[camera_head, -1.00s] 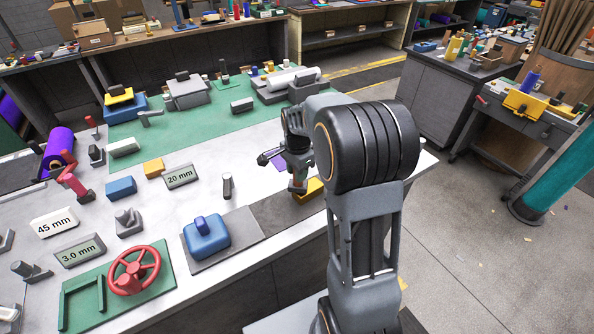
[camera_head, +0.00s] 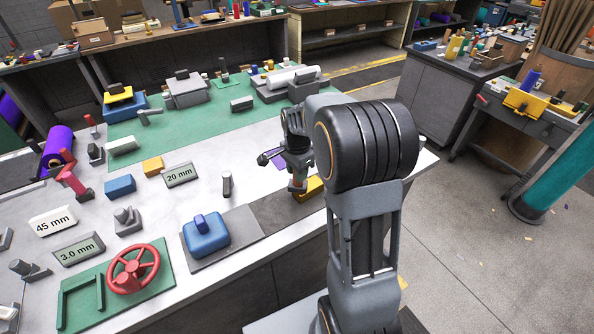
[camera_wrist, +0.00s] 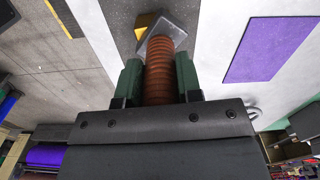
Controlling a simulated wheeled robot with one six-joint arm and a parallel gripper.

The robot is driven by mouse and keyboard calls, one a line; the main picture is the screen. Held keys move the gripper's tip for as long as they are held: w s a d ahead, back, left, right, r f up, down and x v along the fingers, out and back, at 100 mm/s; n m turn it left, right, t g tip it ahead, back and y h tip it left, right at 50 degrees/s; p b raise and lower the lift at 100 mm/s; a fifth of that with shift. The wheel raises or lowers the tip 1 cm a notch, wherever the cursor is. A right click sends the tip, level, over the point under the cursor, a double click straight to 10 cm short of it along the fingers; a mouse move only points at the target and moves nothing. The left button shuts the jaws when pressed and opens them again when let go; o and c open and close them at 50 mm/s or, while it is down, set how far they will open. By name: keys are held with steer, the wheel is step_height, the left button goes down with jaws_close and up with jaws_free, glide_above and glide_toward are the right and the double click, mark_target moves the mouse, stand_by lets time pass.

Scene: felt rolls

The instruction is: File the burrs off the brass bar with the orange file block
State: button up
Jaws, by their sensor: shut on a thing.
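My gripper (camera_wrist: 158,88) is shut on the ribbed orange-brown handle of the file block (camera_wrist: 160,66), with one dark green finger on each side. A grey block (camera_wrist: 180,28) shows at the handle's far end. In the head view, the gripper (camera_head: 298,181) is low over the dark strip at the bench's front edge. The yellow brass bar (camera_head: 311,187) lies there beside it, partly hidden by my arm. Yellow also shows close by the grey block in the wrist view (camera_wrist: 143,19). I cannot tell whether the file block touches the bar.
A blue block with a handle (camera_head: 205,235) sits on a grey plate left of the gripper. A dark upright peg (camera_head: 227,184) stands nearby. A purple sheet (camera_wrist: 268,48) lies on the pale bench top. The bench's front edge is close to my arm.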

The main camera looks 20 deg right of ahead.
steer(key=shift+s+d, duration=0.1)
steer(key=shift+s+d+r, duration=0.1)
steer(key=shift+s+d, duration=0.45)
steer(key=shift+d, duration=0.35)
steer(key=shift+a, duration=0.1)
steer(key=shift+w+a, duration=0.6)
steer(key=shift+a, duration=0.3)
steer(key=shift+s+d+f, duration=0.1)
steer(key=shift+d+f, duration=0.05)
steer(key=shift+f, duration=0.05)
steer(key=shift+s+d+r, duration=0.1)
steer(key=shift+s+d, duration=0.45)
steer(key=shift+d, duration=0.35)
steer(key=shift+w+a, duration=0.1)
